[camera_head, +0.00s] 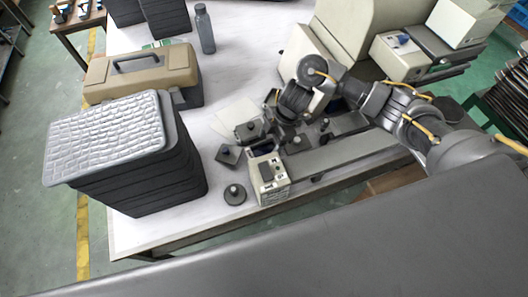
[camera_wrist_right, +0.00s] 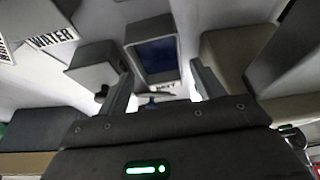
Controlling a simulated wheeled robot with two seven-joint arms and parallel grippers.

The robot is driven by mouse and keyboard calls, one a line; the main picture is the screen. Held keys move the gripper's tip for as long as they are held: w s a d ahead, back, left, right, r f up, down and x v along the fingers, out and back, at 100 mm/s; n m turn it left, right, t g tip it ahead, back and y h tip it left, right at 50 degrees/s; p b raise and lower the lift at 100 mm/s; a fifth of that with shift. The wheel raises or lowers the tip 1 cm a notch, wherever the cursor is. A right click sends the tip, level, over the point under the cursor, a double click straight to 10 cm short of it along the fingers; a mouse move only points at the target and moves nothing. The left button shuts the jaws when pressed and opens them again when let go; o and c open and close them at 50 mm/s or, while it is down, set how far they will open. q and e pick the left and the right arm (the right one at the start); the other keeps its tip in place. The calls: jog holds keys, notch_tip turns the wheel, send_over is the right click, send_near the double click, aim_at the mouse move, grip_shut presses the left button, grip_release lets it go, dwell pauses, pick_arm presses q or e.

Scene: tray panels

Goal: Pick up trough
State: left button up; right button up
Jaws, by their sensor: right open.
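My right gripper (camera_wrist_right: 160,72) is open in the right wrist view, with one finger on each side of the frame's middle. A grey, open-topped box with a dark blue inside (camera_wrist_right: 154,52) lies beyond and between the fingertips; it looks like the trough, but I cannot be sure. No grip on it shows. In the head view, my right gripper (camera_head: 265,128) is low over the table among small dark parts, partly hidden by its own arm. I cannot pick out the trough there for certain. My left gripper is not in view.
A silver-topped stack of dark trays (camera_head: 150,180) stands at the left, with a tan toolbox (camera_head: 140,72) behind it. A bottle (camera_head: 204,28) stands farther back. A small beige box (camera_head: 268,180) and a dark round part (camera_head: 234,194) sit near the front edge.

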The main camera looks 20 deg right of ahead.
aim_at(264, 150)
jog(key=x, duration=0.4)
jog(key=shift+a+f+p, duration=0.15)
jog(key=shift+f+p, duration=0.15)
jog(key=shift+p, duration=0.05)
jog(key=shift+w, duration=0.1)
jog(key=c, duration=0.9)
